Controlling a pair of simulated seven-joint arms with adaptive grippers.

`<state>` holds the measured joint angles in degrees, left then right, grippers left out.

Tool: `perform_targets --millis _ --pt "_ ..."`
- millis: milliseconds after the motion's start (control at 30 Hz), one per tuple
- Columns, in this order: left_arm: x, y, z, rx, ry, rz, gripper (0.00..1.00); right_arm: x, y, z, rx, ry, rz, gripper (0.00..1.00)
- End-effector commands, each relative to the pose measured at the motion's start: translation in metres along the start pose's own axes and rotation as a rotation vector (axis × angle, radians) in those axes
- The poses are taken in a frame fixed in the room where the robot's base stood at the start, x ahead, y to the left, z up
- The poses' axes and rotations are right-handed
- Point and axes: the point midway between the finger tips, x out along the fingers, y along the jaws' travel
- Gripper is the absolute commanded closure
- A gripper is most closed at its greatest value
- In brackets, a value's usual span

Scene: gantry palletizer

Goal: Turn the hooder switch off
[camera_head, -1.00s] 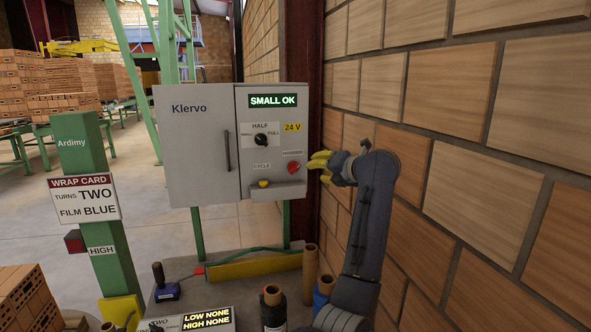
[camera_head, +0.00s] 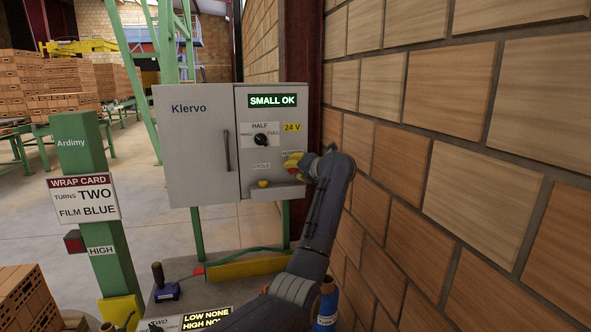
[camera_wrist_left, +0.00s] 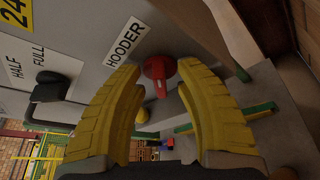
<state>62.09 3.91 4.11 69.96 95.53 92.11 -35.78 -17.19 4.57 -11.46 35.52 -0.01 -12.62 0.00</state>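The hooder switch is a red rotary knob (camera_wrist_left: 160,70) beside the HOODER label (camera_wrist_left: 125,42) in the left wrist view. It sits on the right panel of the grey Klervo cabinet (camera_head: 195,150). My left gripper (camera_head: 294,163) is in front of it in the head view and covers the knob and part of its label. In the left wrist view the two yellow fingers of the left gripper (camera_wrist_left: 160,72) are spread, with the knob between their tips. I cannot tell whether the tips touch it. My right gripper is not in view.
A black HALF/FULL selector (camera_head: 261,140) and a yellow button (camera_head: 263,184) by the CYCLE label are close by on the panel. A brick wall (camera_head: 440,170) stands close on the right. A joystick box (camera_head: 165,288) and a blue bottle (camera_head: 327,305) are below.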

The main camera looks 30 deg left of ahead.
Motion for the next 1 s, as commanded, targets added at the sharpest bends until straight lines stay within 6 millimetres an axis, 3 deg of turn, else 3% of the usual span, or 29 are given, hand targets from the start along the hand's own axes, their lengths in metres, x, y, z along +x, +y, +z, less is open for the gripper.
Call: perform_targets --millis 400,700,1000 --pt "0.0036 -0.0002 0.0001 0.0 0.0 -0.001 0.63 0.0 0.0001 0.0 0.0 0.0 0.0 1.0" --pt "0.0035 -0.0002 0.0 0.0 0.0 -0.001 0.98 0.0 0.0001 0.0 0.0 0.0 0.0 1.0" --pt "0.0035 -0.0001 0.0 -0.003 0.0 -0.002 1.0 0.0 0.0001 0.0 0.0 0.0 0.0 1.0"
